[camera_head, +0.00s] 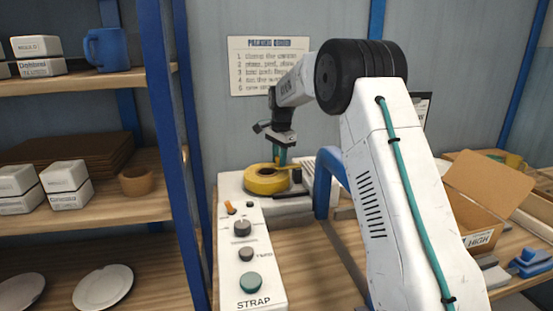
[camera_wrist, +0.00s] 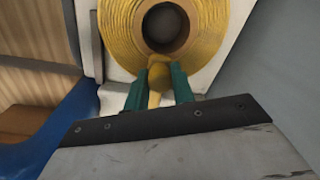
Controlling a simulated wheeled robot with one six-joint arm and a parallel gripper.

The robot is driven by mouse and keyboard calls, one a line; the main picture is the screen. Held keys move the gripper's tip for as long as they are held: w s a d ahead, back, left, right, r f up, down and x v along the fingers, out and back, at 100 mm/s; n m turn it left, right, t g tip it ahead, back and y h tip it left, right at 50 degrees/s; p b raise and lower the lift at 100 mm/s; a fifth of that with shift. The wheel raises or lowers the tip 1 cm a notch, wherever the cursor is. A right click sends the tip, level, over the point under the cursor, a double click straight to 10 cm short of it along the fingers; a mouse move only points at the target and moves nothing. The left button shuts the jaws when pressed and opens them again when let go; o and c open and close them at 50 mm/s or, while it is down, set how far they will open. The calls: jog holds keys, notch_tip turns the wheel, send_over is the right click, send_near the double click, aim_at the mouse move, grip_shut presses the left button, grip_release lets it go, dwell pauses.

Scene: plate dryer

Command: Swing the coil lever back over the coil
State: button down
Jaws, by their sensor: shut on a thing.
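A yellow strap coil (camera_head: 266,180) lies flat on top of the white strapping machine (camera_head: 252,256). In the wrist view the coil (camera_wrist: 112,45) shows from above, with a brown core (camera_wrist: 165,27). My gripper (camera_head: 281,160) points down at the far side of the coil. In the wrist view its two teal fingers (camera_wrist: 158,75) are closed on a small yellow piece, seemingly the coil lever (camera_wrist: 155,99), at the coil's edge. The rest of the lever cannot be told apart from the coil.
A blue frame (camera_head: 326,182) rises right of the coil. The machine's front panel has several knobs. A shelf with a blue mug (camera_head: 105,49) and white boxes stands left. An open cardboard box (camera_head: 477,225) sits on the bench at right.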

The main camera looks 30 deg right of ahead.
jog(key=shift+w+r, duration=0.25)
jog(key=c, duration=1.4)
grip_release()
jog(key=shift+o, duration=1.2)
jog(key=shift+a+f, duration=0.1)
jog(key=shift+f, duration=0.05)
jog(key=r, duration=0.7)
jog(key=shift+s+r, duration=0.25)
jog(key=shift+r, duration=0.15)
